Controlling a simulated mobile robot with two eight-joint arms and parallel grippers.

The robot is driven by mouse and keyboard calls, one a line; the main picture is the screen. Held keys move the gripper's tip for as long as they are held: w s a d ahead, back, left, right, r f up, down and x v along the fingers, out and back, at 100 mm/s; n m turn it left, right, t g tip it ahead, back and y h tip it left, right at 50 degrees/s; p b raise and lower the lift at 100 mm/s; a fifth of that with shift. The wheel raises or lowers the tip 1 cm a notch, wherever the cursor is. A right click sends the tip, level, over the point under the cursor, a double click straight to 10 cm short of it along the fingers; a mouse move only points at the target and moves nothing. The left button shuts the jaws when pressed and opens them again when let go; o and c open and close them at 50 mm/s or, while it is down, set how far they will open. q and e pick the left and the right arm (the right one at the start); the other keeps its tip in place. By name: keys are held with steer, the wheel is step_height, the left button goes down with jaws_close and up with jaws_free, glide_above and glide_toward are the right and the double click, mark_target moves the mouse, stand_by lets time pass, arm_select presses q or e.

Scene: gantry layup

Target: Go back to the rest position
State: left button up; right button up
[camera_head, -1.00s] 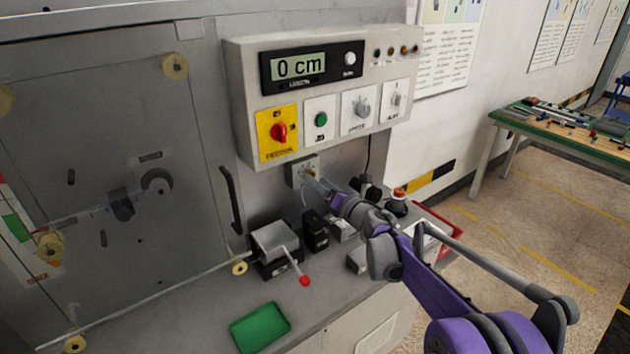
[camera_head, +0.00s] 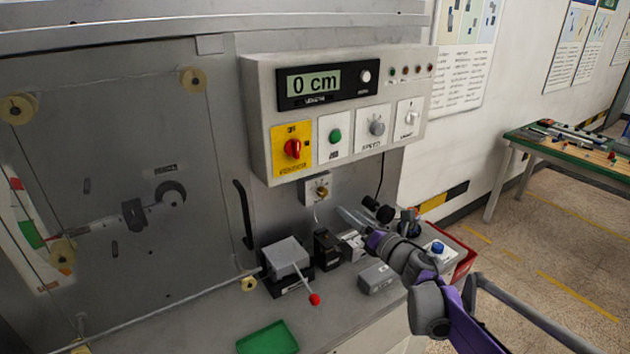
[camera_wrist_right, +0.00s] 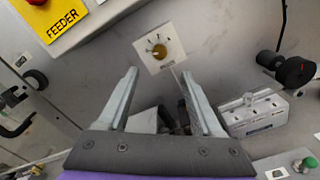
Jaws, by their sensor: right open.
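My right gripper (camera_head: 352,220) reaches in from the lower right in the head view, with its purple and grey arm behind it. In the right wrist view its two fingers (camera_wrist_right: 160,76) stand apart with nothing between them. The small knob plate (camera_head: 316,190) is on the machine front, left of and apart from the fingertips. It also shows in the right wrist view (camera_wrist_right: 159,48), beyond the fingers. My left gripper is not in view.
The control panel (camera_head: 340,112) reads 0 cm above the knob plate. A lever block (camera_head: 286,258) with a red ball, a black block (camera_head: 327,249), a grey box (camera_head: 377,278) and a green tray (camera_head: 267,339) sit on the bench. A red bin (camera_head: 463,262) is at right.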

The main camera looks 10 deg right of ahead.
steer(key=s+d+m+g+h, duration=0.1)
steer(key=s+d+m+h, duration=0.2)
steer(key=s+m+h, duration=1.1)
steer(key=s+a+f+m+g+y, duration=0.4)
steer(key=s+f+m+g, duration=0.1)
steer(key=s+f+m, duration=0.4)
steer(key=s+a+f+m+g+y, duration=0.3)
steer(key=s+a+f+m+g, duration=0.2)
steer(key=s+f+m, duration=0.4)
steer(key=s+m+p, duration=0.1)
steer(key=s, duration=0.3)
steer(key=shift+a+f+g+y, duration=0.15)
steer(key=shift+a+g+y, duration=0.15)
steer(key=shift+y, duration=0.1)
